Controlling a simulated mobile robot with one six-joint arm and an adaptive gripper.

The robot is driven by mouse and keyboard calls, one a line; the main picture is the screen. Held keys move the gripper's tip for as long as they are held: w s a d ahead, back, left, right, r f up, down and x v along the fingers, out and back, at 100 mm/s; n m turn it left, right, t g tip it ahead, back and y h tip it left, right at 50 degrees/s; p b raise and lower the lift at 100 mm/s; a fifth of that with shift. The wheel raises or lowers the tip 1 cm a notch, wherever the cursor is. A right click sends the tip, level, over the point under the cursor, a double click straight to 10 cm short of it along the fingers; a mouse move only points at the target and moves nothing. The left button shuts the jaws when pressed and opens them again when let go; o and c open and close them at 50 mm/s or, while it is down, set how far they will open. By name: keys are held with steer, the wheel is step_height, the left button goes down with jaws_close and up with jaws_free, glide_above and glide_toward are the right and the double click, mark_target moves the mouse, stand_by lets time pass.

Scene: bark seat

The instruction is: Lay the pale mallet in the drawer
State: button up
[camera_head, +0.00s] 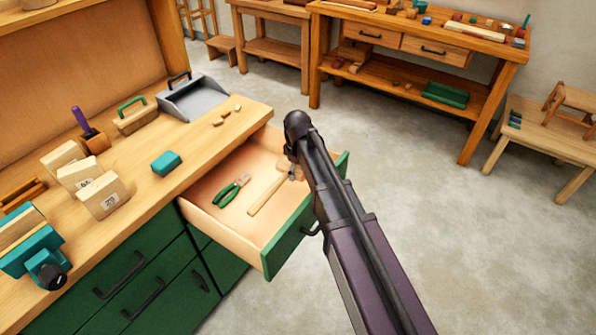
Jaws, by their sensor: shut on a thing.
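The pale mallet (266,196) shows inside the open drawer (229,216), its handle slanting down to the left. Its head end is mostly hidden behind my arm. My gripper (292,172) is at that head end, largely covered by my arm, and is shut on the mallet. I cannot tell whether the mallet touches the drawer floor or hangs just above it. The drawer is pulled out from the green cabinet, with a pale wooden inside and a green front.
Green-handled pliers (231,191) lie in the drawer left of the mallet. The bench top (205,150) holds a grey dustpan (193,98), a teal block (166,163), wooden blocks (103,195) and a teal vise (30,245). Another workbench (420,35) stands behind. The floor right of the drawer is clear.

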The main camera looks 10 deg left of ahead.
mark_target(298, 190)
steer(key=shift+f+b, duration=2.45)
steer(key=shift+f, duration=0.25)
steer(key=o, duration=1.2)
steer(key=shift+s, duration=0.1)
steer(key=shift+o, duration=0.2)
steer(key=shift+r, duration=0.1)
steer(key=shift+r+p, duration=3.45)
steer(key=shift+p, duration=0.05)
